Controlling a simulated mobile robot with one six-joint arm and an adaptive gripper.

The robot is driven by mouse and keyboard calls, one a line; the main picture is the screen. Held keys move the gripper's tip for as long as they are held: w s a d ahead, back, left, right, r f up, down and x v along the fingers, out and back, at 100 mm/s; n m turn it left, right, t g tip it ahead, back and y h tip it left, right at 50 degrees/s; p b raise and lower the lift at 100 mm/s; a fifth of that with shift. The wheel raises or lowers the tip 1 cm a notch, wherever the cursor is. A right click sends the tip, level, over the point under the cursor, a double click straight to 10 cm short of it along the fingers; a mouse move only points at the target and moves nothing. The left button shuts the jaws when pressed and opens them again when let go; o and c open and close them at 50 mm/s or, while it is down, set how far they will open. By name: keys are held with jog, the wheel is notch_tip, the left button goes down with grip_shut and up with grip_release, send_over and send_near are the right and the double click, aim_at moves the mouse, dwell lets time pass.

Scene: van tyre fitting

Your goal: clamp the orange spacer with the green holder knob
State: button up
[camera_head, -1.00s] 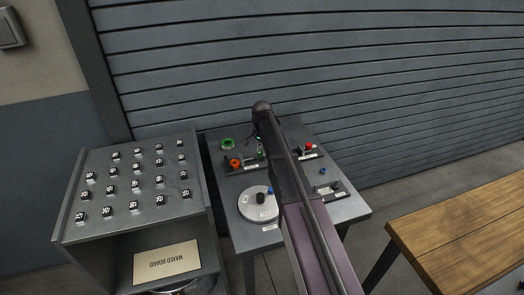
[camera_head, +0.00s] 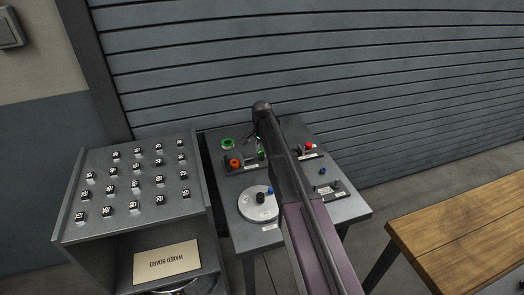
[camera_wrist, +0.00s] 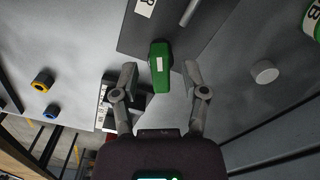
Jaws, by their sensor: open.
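The orange spacer (camera_head: 234,163) sits on a dark holder plate on the grey table in the head view. The green holder knob (camera_wrist: 160,68) is an upright-looking green handle with a white mark, in the middle of the wrist view. Its green also shows just right of the spacer in the head view (camera_head: 261,154), partly hidden by my arm. My gripper (camera_wrist: 159,76) is open, with one finger on each side of the knob. I see gaps between the fingers and the knob. I cannot make out the spacer in the wrist view.
A green ring (camera_head: 228,144) lies behind the holder. A round pale disc (camera_head: 248,207) carries black and blue pieces in front. A red knob (camera_head: 309,147) stands to the right of my arm. A cabinet with several labelled blocks (camera_head: 72,212) is left; a shutter wall is behind.

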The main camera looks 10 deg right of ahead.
aim_at(262, 150)
jog(key=shift+n, duration=0.3)
jog(key=n, duration=0.8)
jog(key=shift+n, duration=0.3)
jog(key=n, duration=0.4)
jog(key=shift+n, duration=0.3)
jog(key=n, duration=0.5)
notch_tip(262, 150, up, 14)
jog(key=p, duration=1.4)
jog(key=s+f+m+b, duration=0.2)
jog(key=s+m, duration=0.1)
jog(key=s, duration=1.1)
jog(key=s+f+m+b, duration=0.3)
jog(key=s+m, duration=0.1)
jog(key=s, duration=1)
jog(key=shift+s+d+f, duration=0.15)
jog(key=shift+s+d, duration=0.05)
jog(key=shift+s, duration=0.2)
